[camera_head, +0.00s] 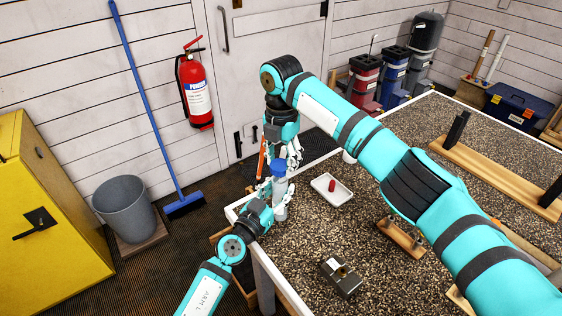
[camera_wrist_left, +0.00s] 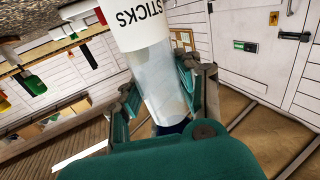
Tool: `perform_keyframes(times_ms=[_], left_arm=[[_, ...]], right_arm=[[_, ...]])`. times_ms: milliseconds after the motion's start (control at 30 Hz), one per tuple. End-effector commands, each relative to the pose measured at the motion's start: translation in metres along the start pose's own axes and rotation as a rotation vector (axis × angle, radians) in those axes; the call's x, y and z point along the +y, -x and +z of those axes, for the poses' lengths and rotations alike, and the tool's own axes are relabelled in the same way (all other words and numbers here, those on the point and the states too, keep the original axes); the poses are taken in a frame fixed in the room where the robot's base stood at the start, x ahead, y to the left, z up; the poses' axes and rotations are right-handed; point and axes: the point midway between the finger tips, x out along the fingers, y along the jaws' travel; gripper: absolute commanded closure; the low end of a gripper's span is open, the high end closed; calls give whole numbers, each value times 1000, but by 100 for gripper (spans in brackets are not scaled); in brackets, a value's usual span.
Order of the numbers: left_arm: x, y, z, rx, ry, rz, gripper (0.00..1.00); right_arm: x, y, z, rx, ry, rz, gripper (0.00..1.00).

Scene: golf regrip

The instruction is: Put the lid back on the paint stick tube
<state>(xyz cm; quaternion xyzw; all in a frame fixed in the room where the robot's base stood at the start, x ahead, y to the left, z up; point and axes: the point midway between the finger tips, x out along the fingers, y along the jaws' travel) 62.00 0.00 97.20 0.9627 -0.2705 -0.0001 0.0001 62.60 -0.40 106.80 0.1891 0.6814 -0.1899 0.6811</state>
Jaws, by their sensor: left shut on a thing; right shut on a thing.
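The paint stick tube (camera_head: 281,209) is a pale cylinder standing roughly upright near the table's far left corner. My left gripper (camera_head: 271,211) is shut on it. In the left wrist view the tube (camera_wrist_left: 165,85) shows a clear section and a white label reading "STICKS", upside down. The blue lid (camera_head: 278,168) is at the tube's top end in the head view, below my right gripper (camera_head: 281,156), which is shut on it. I cannot tell whether the lid is seated or just above the rim. The fingers partly hide both the lid and the tube.
A white tray (camera_head: 322,194) with a small red piece (camera_head: 332,185) lies right of the tube. A dark metal block (camera_head: 341,279) and wooden stands (camera_head: 401,238) are on the speckled table (camera_head: 310,238). A grey bin (camera_head: 125,207) and fire extinguisher (camera_head: 197,91) are beyond it.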

Motion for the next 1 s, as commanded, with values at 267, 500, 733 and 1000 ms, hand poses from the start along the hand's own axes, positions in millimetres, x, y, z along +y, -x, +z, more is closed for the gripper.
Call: perform_keyframes(times_ms=[267,500,733,1000], left_arm=[[0,0,0,0,0,0,100],[0,0,0,0,0,0,100],[0,0,0,0,0,0,100],[0,0,0,0,0,0,100]], right_arm=[[0,-12,0,-2,0,0,67],[0,-12,0,-1,0,0,67],[0,-18,0,1,1,-1,67],[0,-30,0,-1,4,0,67]])
